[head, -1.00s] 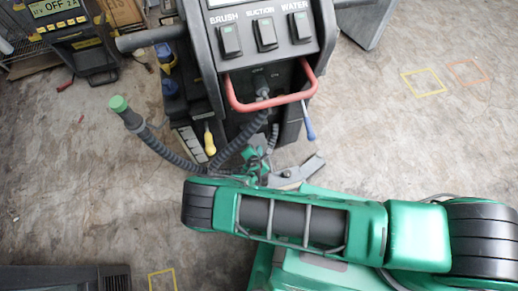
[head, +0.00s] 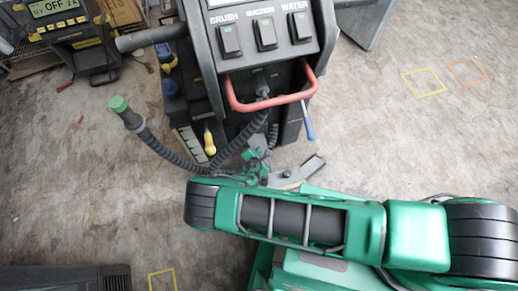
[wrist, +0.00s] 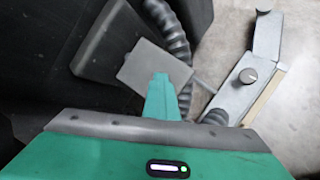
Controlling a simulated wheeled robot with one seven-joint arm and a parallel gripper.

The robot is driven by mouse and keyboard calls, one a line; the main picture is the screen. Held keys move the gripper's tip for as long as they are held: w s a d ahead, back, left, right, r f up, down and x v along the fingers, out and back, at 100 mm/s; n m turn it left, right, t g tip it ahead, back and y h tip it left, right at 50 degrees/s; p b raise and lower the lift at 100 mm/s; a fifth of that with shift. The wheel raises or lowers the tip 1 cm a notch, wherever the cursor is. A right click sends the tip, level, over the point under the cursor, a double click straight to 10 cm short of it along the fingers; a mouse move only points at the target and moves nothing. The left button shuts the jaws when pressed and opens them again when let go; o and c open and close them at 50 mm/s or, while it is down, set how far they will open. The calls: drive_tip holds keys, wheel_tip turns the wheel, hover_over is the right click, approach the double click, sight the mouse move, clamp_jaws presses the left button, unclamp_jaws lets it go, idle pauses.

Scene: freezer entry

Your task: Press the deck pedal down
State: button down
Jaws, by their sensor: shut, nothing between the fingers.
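In the wrist view a flat light-grey plate (wrist: 150,64), which looks like the deck pedal, sits low against the dark body of the cleaning machine. My gripper (wrist: 161,80) is shut and empty, with its green fingertips overlapping the lower right part of this plate. I cannot tell whether they touch it or how far the plate is pressed. In the head view my gripper (head: 257,155) is low in front of the machine (head: 204,60), partly hidden by hoses and my arm.
A ribbed hose (wrist: 167,30) runs close beside the plate. A grey squeegee bar (wrist: 240,80) lies to the right. A charger unit (head: 70,35) stands at left; the right floor is clear.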

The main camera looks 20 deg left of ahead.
drive_tip(key=shift+d+f, duration=0.15)
drive_tip(key=shift+f, duration=0.25)
idle(0.3)
drive_tip(key=shift+s+f, duration=0.15)
drive_tip(key=shift+f, duration=0.05)
idle(0.8)
drive_tip(key=shift+r, duration=0.1)
drive_tip(key=shift+r, duration=0.2)
drive_tip(key=shift+w+r, duration=0.2)
drive_tip(key=shift+w, duration=0.15)
drive_tip(key=shift+s+r, duration=0.15)
drive_tip(key=shift+r, duration=1.65)
drive_tip(key=shift+r, duration=2.5)
